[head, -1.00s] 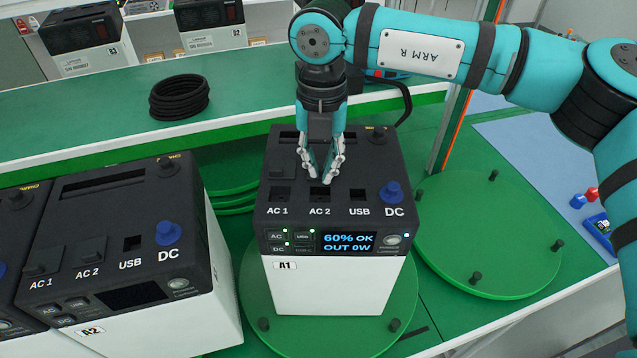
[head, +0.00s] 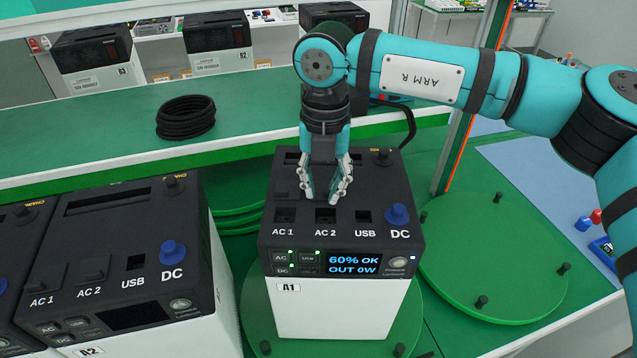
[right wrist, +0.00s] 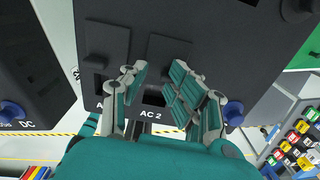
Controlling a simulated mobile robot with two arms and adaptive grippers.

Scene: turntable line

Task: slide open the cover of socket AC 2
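The power station A1 (head: 342,310) stands on a green turntable. Its AC 2 socket (head: 325,215) shows as a dark, uncovered opening. In the right wrist view, the AC 2 socket (right wrist: 154,97) lies between my fingers, and its dark cover (right wrist: 168,47) sits behind the opening. My right gripper (head: 323,200) points down over the top of A1, just behind the socket. In the right wrist view my right gripper (right wrist: 155,88) has its fingers apart with nothing between them. I cannot tell whether the fingertips touch the cover. My left gripper is not in view.
Station A2 (head: 130,240) stands close on the left, with its AC covers over the sockets. A1's blue DC knob (head: 397,214) rises right of the USB socket (head: 363,216). An empty green turntable (head: 490,255) lies right. A black cable coil (head: 186,118) lies behind.

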